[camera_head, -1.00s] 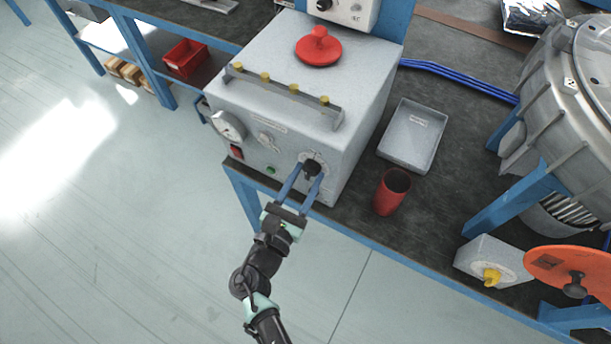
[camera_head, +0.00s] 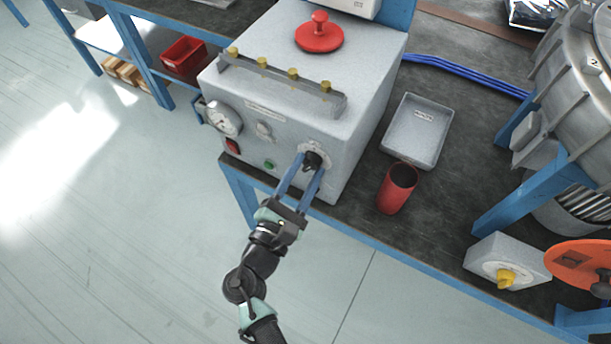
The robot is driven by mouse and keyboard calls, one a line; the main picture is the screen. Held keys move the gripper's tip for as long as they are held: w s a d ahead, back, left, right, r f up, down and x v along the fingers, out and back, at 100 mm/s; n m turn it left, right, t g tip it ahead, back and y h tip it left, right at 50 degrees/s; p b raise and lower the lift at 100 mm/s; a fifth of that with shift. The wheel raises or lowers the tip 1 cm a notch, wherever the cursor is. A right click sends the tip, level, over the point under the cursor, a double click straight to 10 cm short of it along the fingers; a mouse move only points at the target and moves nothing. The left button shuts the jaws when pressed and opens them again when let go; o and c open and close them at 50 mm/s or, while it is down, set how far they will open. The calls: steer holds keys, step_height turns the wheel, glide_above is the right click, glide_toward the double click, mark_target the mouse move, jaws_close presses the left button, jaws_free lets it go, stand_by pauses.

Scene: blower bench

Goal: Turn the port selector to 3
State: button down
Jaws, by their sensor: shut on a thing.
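The port selector appears to be the black knob (camera_head: 312,160) on a pale round dial plate, low on the right of the grey box's (camera_head: 345,155) front face. Its markings are too small to read, so I cannot tell which number it points to. My gripper (camera_head: 308,168) reaches up from below, its two blue fingers shut on the knob from either side. The fingers partly hide the knob and dial.
On the front are a gauge (camera_head: 224,118), a red switch (camera_head: 232,146) and a green button (camera_head: 269,164). A red cup (camera_head: 396,190) and a grey tray (camera_head: 416,132) stand right of the box. A yellow knob (camera_head: 505,279) sits on a small box further right.

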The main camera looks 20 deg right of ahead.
steer(key=shift+m+b, duration=1.65)
steer(key=shift+m, duration=0.25)
steer(key=shift+c, duration=2)
jaws_free()
steer(key=b+v, duration=0.1)
steer(key=v, duration=1.2)
steer(key=shift+w+a+f, duration=0.1)
steer(key=shift+w, duration=0.1)
